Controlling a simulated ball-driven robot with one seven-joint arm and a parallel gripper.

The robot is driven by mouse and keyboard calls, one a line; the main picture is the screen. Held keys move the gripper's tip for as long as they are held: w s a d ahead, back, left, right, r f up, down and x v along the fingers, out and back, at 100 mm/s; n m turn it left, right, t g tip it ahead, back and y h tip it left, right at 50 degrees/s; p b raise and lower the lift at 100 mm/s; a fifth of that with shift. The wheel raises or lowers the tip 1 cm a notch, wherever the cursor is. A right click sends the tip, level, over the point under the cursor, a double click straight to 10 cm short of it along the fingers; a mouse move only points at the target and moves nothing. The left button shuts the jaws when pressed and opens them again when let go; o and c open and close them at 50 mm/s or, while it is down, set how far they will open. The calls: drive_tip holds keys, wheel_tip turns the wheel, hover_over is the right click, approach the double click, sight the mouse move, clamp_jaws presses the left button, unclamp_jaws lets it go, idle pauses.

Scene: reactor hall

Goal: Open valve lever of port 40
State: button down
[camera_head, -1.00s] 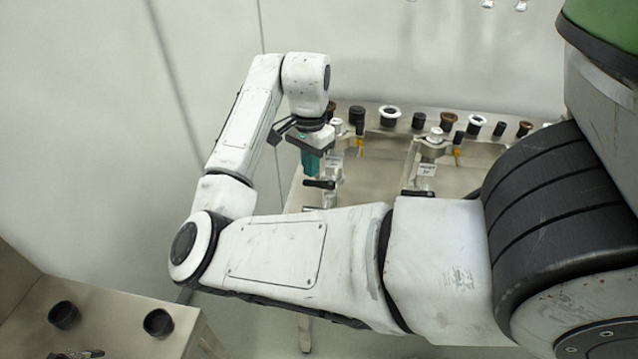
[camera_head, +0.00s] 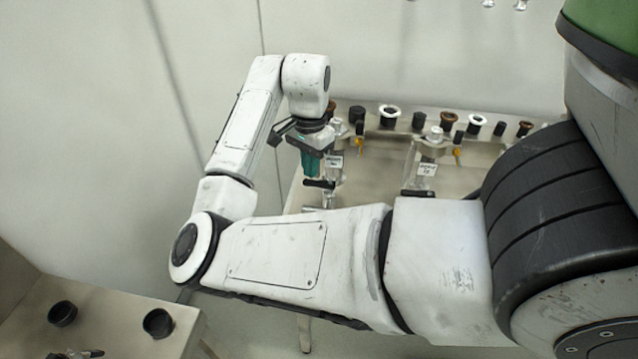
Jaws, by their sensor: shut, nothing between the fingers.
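My gripper (camera_head: 310,164), with teal fingers, points down at the left end of the steel bench with the valves. It is shut and empty, as far as the small view shows. Just below it is a valve with a black lever (camera_head: 319,184); I cannot tell whether the fingers touch it. A white label (camera_head: 334,162) hangs just right of the gripper. A second valve with a black lever (camera_head: 417,193) and its own label (camera_head: 427,169) stands further right. The label print is too small to read surely, so I cannot tell which is port 40.
A row of black, brown and white-rimmed port caps (camera_head: 389,116) runs along the back of the bench (camera_head: 376,181). Yellow tags (camera_head: 457,152) hang by the valves. Another bench (camera_head: 103,315) with two black cups stands at lower left. My forearm hides the front of the valve bench.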

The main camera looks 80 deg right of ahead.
drive_tip(key=shift+s+a+f, duration=0.1)
drive_tip(key=shift+f, duration=0.8)
drive_tip(key=shift+b, duration=0.3)
drive_tip(key=shift+s+d+p, duration=0.1)
drive_tip(key=shift+d+p, duration=0.15)
drive_tip(key=shift+p, duration=0.1)
drive_tip(key=shift+r, duration=0.15)
drive_tip(key=shift+r+p, duration=0.35)
drive_tip(key=shift+p, duration=0.15)
wheel_tip(320, 180, up, 6)
drive_tip(key=d+p, duration=0.1)
drive_tip(key=p, duration=0.5)
drive_tip(key=shift+r, duration=0.2)
